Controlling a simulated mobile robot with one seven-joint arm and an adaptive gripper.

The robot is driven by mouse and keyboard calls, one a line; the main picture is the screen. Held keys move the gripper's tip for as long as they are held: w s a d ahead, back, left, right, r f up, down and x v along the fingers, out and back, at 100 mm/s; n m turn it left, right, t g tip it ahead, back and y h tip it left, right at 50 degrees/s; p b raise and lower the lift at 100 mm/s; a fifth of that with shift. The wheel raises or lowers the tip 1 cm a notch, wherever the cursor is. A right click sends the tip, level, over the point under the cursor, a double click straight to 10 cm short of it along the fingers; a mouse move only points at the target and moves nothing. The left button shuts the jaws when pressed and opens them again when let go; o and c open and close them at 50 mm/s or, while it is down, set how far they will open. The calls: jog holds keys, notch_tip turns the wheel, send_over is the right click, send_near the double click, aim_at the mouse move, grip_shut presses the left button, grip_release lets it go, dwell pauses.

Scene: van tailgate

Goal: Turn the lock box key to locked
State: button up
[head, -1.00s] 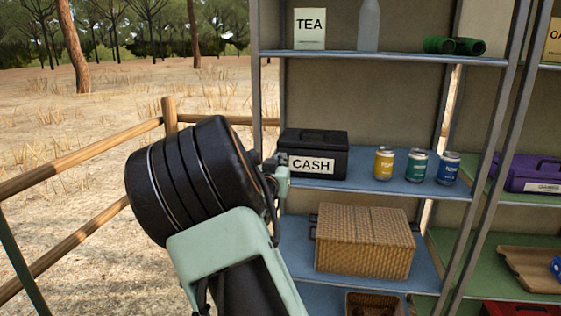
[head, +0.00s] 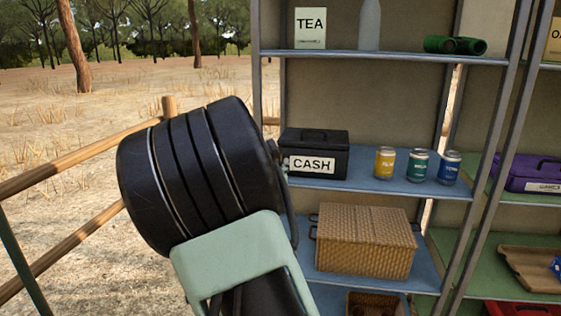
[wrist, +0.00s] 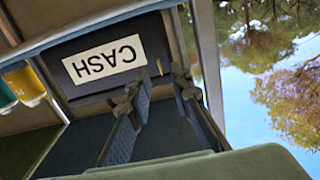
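The black lock box labelled CASH (head: 333,144) stands at the left end of a blue shelf in the head view. The wrist view shows its label upside down (wrist: 103,59). A small brass-coloured piece, apparently the key (wrist: 159,66), shows on the box front beside the label. My gripper (wrist: 161,78) is open, with its two fingers pointing at the box and the key showing between and just beyond the tips. I cannot tell whether either finger touches it. In the head view, my dark wrist hides most of the gripper.
Yellow, green and blue cans (head: 418,164) stand right of the box on the same shelf. A wicker basket (head: 365,242) sits on the shelf below. A shelf post (head: 257,70) rises close to the left of the box.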

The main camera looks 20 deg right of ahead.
jog(key=v, duration=0.7)
jog(key=shift+s, duration=0.1)
